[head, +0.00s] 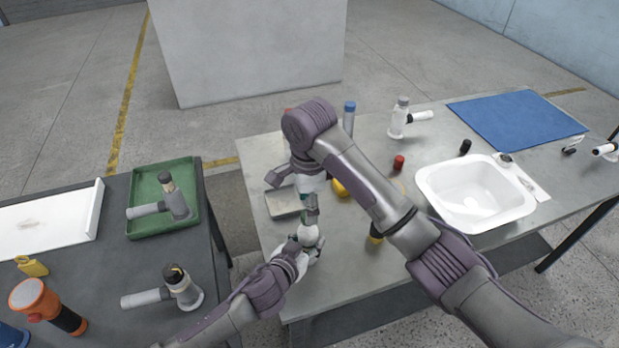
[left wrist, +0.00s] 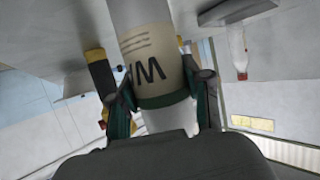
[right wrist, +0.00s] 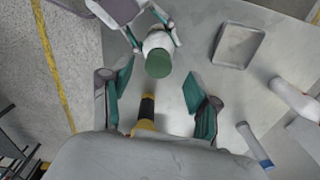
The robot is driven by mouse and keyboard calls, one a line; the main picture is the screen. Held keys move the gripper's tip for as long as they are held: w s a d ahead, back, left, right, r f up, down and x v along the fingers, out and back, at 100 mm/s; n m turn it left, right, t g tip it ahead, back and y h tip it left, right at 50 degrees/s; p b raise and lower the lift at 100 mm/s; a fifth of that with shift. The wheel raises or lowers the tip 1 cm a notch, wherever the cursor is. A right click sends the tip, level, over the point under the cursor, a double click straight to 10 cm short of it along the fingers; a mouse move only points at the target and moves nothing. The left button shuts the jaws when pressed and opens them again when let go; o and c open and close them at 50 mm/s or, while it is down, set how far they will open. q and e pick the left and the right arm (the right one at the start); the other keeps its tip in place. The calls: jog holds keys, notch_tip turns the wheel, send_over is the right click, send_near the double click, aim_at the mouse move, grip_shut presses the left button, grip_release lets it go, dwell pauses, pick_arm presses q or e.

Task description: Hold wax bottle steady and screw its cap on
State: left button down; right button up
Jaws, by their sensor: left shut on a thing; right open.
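The wax bottle (left wrist: 152,60), white with a beige label and a green band, stands between the fingers of my left gripper (left wrist: 160,90). My left gripper is shut on it over the table. The bottle's white top (head: 310,236) shows in the head view. In the right wrist view a round green cap-like top (right wrist: 158,63) sits on the bottle; I cannot tell how tightly it fits. My right gripper (right wrist: 160,75) is open and empty, its fingers spread apart, with the green top beyond and between the tips. My right arm hides part of this area in the head view.
A grey tray (head: 283,203) and a yellow-and-black item (right wrist: 147,108) are close by on the table. A white basin (head: 455,177), a red cap-like piece (head: 399,162) and a blue mat (head: 517,122) lie further right. A green tray (head: 150,177) is on the left table.

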notch_tip(320, 180, up, 10)
jog(key=shift+d, duration=0.15)
jog(key=shift+s+f, duration=0.1)
pick_arm(q)
jog(key=shift+c, duration=2.1)
grip_release()
jog(key=v, duration=1.2)
jog(key=shift+s+a+f, duration=0.1)
jog(key=shift+a+f, duration=0.05)
pick_arm(e)
jog(key=shift+f, duration=0.1)
